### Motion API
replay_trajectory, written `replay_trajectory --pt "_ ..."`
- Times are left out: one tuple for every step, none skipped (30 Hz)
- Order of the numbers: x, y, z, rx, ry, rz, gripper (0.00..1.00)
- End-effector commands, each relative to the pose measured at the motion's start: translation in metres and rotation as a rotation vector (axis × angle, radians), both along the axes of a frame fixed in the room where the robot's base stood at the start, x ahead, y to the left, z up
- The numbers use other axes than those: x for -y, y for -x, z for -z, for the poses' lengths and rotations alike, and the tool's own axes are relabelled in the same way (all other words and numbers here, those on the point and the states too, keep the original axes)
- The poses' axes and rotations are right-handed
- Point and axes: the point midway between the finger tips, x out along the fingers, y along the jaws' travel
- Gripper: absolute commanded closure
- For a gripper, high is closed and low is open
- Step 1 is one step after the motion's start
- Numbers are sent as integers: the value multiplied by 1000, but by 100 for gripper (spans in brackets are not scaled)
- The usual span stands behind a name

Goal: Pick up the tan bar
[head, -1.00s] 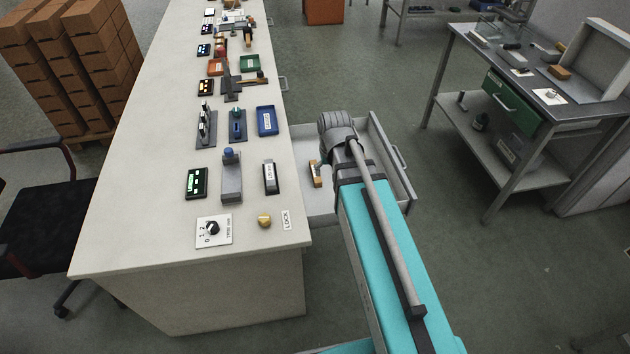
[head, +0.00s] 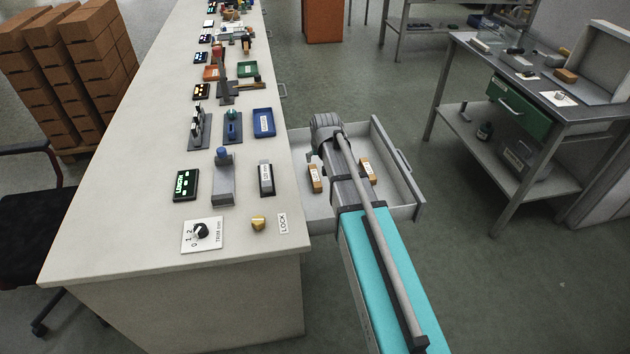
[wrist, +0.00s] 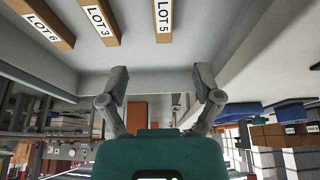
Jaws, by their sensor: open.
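Several tan to orange-brown bars with white labels lie in an open drawer (head: 405,200). In the head view one bar (head: 315,178) lies left of my arm and another (head: 367,171) right of it. In the wrist view they read LOT 6 (wrist: 42,22), LOT 3 (wrist: 97,22) and LOT 5 (wrist: 163,22). Their colours look alike, so I cannot tell which one is meant. My gripper (wrist: 162,82) is open and empty, its fingers apart from the bars. The LOT 5 bar lines up with the gap between the fingers.
The drawer's grey walls surround the bars. The long workbench (head: 130,210) with switches, displays and trays stands left of the drawer. A metal table (head: 470,60) with a green drawer stands at right. Open floor lies between it and the drawer.

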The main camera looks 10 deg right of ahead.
Motion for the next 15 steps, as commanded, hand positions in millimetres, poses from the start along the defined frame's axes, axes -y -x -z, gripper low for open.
replay_trajectory --pt "0 0 0 0 0 0 17" --pt "0 0 0 0 0 0 17" --pt "0 0 0 -1 0 0 17" --pt "0 0 0 -1 0 0 17" --pt "0 0 1 -1 0 0 17" --pt "0 0 1 -1 0 0 17" --pt "0 0 2 -1 0 -1 17" --pt "-1 -1 3 -1 0 -1 17" --pt "-1 -1 5 -1 0 -1 17" --pt "-1 -2 7 -1 0 -1 17" --pt "-1 -3 8 -1 0 -1 17" --pt "-1 -4 11 -1 0 -1 17" --pt "-1 -4 13 -1 0 -1 17" --pt "-1 -5 15 -1 0 -1 17" --pt "-1 -7 19 -1 0 -1 17"
